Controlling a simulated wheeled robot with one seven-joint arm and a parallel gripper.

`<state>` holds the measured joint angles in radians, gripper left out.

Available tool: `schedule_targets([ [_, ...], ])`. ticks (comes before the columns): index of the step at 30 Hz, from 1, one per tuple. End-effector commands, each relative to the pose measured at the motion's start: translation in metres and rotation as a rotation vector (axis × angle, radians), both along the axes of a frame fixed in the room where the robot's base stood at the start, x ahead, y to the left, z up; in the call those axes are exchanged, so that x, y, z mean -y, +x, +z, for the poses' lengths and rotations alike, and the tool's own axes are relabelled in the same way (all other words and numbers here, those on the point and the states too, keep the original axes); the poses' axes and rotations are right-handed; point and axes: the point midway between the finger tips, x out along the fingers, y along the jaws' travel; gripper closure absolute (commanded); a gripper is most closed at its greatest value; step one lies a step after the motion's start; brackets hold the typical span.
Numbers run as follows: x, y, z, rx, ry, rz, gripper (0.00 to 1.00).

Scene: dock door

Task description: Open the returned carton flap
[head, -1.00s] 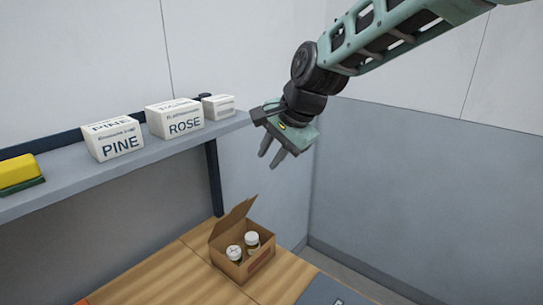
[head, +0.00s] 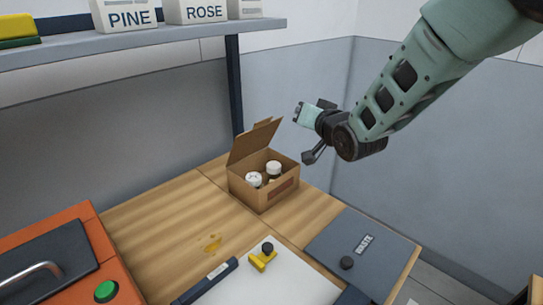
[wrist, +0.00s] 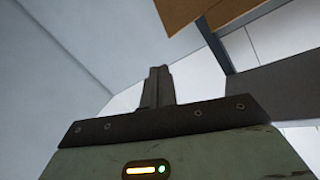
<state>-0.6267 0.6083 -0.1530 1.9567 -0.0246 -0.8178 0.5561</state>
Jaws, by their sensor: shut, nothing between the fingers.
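The brown carton (head: 262,190) stands on the wooden bench in the head view. Its flap (head: 254,141) stands up and tilts back on the far left side, so the top is open. Two white-capped jars (head: 264,174) show inside. My gripper (head: 302,114) is above and to the right of the carton, apart from the flap in the head view. Its fingers are hard to make out there. In the wrist view its fingers (wrist: 158,86) are together with nothing between them. A brown cardboard-like piece shows at the top of the wrist view; I cannot tell which part it is.
A shelf (head: 150,45) with PINE and ROSE boxes and its dark post (head: 234,90) stand behind the carton. A grey lid marked WASTE (head: 362,247), a white board (head: 258,283) and an orange unit (head: 88,235) lie nearer.

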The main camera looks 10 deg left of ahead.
Motion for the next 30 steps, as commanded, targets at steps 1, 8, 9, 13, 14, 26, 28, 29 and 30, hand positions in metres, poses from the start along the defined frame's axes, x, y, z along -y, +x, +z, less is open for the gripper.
schedule_targets([
  [1, -0.002, -0.006, -0.027, 0.080, -0.012, 0.035, 1.00],
  [8, -0.010, -0.050, -0.064, 0.477, -0.011, 0.203, 1.00],
  [9, -0.010, -0.060, -0.068, 0.538, -0.003, 0.225, 1.00],
  [13, -0.009, -0.087, -0.078, 0.684, 0.029, 0.281, 1.00],
  [14, -0.008, -0.092, -0.079, 0.706, 0.037, 0.290, 1.00],
  [26, -0.025, -0.093, -0.061, 0.787, 0.064, 0.314, 1.00],
  [28, -0.034, -0.085, -0.055, 0.786, 0.065, 0.315, 1.00],
  [29, -0.038, -0.082, -0.053, 0.786, 0.065, 0.315, 1.00],
  [30, -0.043, -0.078, -0.049, 0.786, 0.065, 0.314, 1.00],
])
